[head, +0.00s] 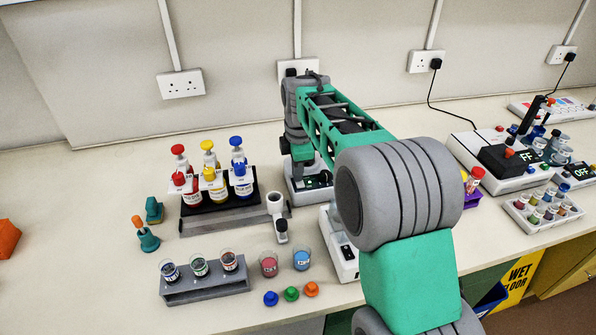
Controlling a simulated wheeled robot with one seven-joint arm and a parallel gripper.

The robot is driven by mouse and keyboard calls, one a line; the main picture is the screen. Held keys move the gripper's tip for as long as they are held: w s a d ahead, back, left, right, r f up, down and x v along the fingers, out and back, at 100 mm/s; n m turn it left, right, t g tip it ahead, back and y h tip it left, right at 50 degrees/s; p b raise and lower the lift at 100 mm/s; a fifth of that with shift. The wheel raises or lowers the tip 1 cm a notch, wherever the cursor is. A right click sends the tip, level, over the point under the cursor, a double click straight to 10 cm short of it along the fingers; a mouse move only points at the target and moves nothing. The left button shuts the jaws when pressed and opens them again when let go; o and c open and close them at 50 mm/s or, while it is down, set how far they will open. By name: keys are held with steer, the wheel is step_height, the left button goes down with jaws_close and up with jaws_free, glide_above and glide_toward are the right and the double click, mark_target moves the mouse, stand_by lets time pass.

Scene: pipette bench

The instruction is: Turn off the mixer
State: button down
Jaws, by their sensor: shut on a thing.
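A white device with a dark front panel (318,181) stands near the wall at centre, partly hidden by my arm; it is likely the mixer. My gripper (304,170) points down at its top, with the fingers at the dark panel. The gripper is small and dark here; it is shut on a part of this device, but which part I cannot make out. A second white device (344,262) stands nearer, mostly hidden behind my arm. At the right, a larger white device (478,148) has a dark top and a display reading "FF".
A dark rack (220,208) holds red, yellow and blue dispenser bottles. A grey rack (205,293) holds several small beakers. Two loose beakers (269,263) and coloured caps (291,294) lie near the front edge. A vial tray (520,221) stands right. The left bench is mostly free.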

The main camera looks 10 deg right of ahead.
mark_target(299, 185)
steer(key=shift+s+f, duration=0.3)
steer(key=shift+f, duration=0.5)
steer(key=shift+s, duration=0.5)
step_height(299, 185, up, 16)
steer(key=p, duration=0.1)
steer(key=shift+s+f+p, duration=0.25)
steer(key=shift+s+p, duration=0.1)
steer(key=shift+s, duration=0.05)
